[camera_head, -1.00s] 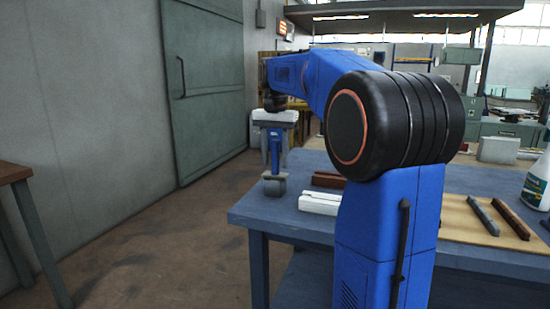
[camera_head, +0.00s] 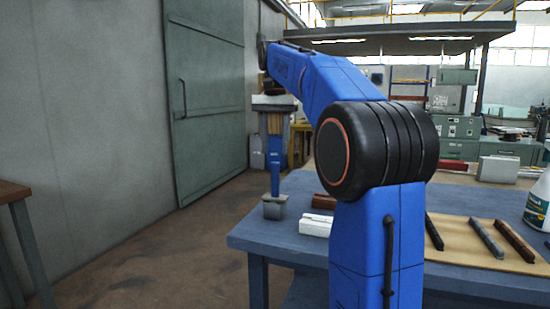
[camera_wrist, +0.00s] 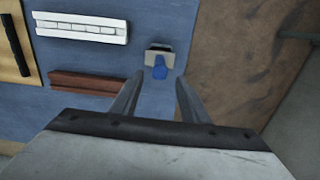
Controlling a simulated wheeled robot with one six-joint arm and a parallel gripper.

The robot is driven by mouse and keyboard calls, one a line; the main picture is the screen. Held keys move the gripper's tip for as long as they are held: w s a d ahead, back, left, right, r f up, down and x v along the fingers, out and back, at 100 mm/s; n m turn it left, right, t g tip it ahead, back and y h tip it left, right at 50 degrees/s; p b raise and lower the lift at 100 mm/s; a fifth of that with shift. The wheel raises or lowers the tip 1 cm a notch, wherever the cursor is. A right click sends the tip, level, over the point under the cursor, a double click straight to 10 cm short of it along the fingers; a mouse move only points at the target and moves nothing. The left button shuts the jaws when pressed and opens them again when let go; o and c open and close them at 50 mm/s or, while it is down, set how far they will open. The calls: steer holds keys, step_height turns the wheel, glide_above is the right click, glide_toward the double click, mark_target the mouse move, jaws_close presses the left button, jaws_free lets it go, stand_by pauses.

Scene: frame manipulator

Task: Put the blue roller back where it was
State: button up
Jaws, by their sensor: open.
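The blue roller (camera_head: 275,160) stands upright near the far left corner of the table (camera_head: 262,236), its grey head (camera_head: 275,206) at the bottom and its handle pointing up. In the wrist view the roller (camera_wrist: 160,71) shows just beyond my fingertips, between their lines, with its head (camera_wrist: 159,55) at the top. My gripper (camera_wrist: 159,84) is open, with its two fingers apart and nothing visible held between them. In the head view my gripper (camera_head: 275,122) is above the handle. Whether a finger touches the handle's top, I cannot tell.
A white notched block (camera_wrist: 80,27) and a brown bar (camera_wrist: 90,83) lie beside the roller. Dark bars lie on a tan board (camera_head: 465,252). A spray bottle (camera_head: 537,205) stands at the right. Past the table edge is open floor (camera_head: 180,255).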

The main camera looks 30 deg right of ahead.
steer(key=shift+r, duration=0.4)
steer(key=shift+a+f, duration=0.1)
steer(key=s+a+f+n+t, duration=0.1)
steer(key=s+a+f+n, duration=0.2)
steer(key=s+a+f, duration=0.35)
steer(key=s+a+f+n+t, duration=0.2)
steer(key=s+a+f+n, duration=0.15)
steer(key=s+f, duration=0.45)
steer(key=s+a+f+n+t, duration=0.1)
steer(key=s+a+f+n, duration=0.1)
steer(key=s+f, duration=0.6)
steer(key=s+a+f+n, duration=0.2)
steer(key=s+f, duration=0.5)
steer(key=f, duration=0.4)
steer(key=shift+s+a+t, duration=0.35)
steer(key=shift+a+t, duration=0.05)
steer(key=shift+a, duration=0.4)
